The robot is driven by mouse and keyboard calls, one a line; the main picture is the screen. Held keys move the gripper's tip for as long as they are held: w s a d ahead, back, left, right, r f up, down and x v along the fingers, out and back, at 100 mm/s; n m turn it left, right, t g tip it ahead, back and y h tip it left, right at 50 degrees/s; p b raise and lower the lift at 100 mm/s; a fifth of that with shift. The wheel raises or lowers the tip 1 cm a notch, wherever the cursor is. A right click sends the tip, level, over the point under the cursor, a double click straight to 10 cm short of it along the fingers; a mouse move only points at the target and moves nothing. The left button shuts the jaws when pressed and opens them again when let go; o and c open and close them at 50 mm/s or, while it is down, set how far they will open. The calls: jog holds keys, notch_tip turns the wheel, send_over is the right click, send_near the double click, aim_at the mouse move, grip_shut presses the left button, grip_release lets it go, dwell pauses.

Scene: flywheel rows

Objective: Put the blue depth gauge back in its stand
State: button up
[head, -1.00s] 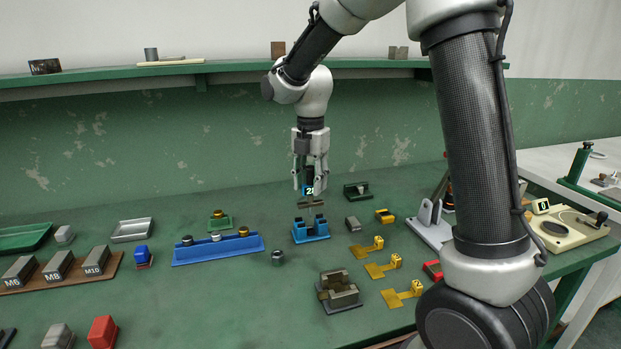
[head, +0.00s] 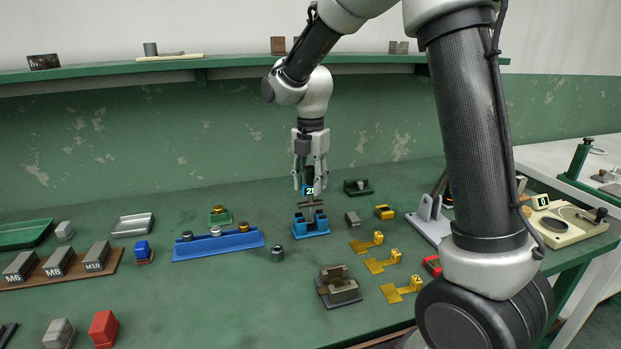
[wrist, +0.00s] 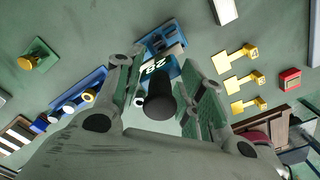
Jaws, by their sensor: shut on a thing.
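My gripper (head: 311,187) is shut on the blue depth gauge, around its dark upper part. The gauge has a blue numbered label (head: 309,191) and a grey crossbar (head: 311,203) below it. In the wrist view its round black knob (wrist: 160,98) sits between the fingers, with the label (wrist: 154,68) just beyond. The blue stand (head: 310,230) is directly below the gauge on the bench; part of it also shows in the wrist view (wrist: 158,39). The gauge looks upright over the stand. I cannot tell whether its lower end touches the stand.
A blue rack (head: 218,246) with several knobs lies left of the stand, and a grey nut-like piece (head: 277,253) between them. Yellow pieces (head: 376,265) lie to the right. A grey block fixture (head: 338,288) stands in front.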

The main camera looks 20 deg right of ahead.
jog(key=shift+f, duration=1.8)
jog(key=o, duration=1)
jog(key=shift+o, duration=0.2)
notch_tip(320, 180, up, 12)
